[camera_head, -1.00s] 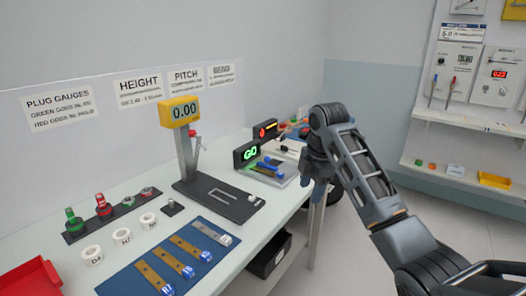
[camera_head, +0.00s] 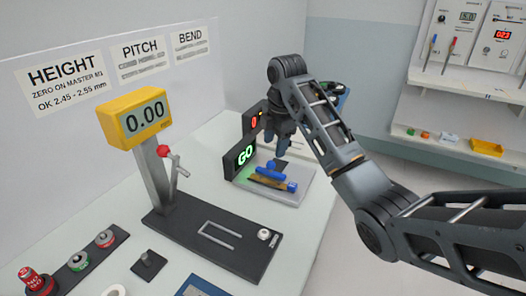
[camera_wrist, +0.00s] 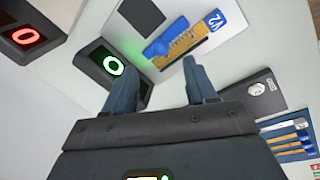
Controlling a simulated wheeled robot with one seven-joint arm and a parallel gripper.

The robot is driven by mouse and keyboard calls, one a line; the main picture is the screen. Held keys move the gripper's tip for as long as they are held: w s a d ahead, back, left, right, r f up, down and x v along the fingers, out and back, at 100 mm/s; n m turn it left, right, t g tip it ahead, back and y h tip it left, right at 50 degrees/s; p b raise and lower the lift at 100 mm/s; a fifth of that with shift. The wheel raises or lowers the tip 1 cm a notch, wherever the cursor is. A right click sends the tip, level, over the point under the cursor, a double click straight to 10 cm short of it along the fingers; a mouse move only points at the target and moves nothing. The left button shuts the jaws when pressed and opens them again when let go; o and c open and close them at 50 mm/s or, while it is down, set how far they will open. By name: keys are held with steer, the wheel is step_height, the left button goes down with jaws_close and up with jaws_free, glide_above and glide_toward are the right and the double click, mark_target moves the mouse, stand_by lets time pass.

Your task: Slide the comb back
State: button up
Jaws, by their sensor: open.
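My gripper (camera_head: 277,143) hangs just above and behind the comb in the head view. In the wrist view its fingers (camera_wrist: 160,78) are spread with nothing between them, and the comb shows beyond the fingertips, apart from them.
A shelf with a yellow bin (camera_head: 487,147) is at the right.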

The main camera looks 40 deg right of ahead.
mark_target(272, 162)
steer(key=shift+w+d+f, duration=0.1)
steer(key=shift+w+f, duration=0.15)
steer(key=shift+f, duration=1)
steer(key=shift+w+f, duration=0.2)
steer(key=shift+f, duration=1.1)
steer(key=shift+w+d+f, duration=0.1)
steer(key=shift+w+f, duration=0.15)
steer(key=shift+f, duration=1)
jaws_close()
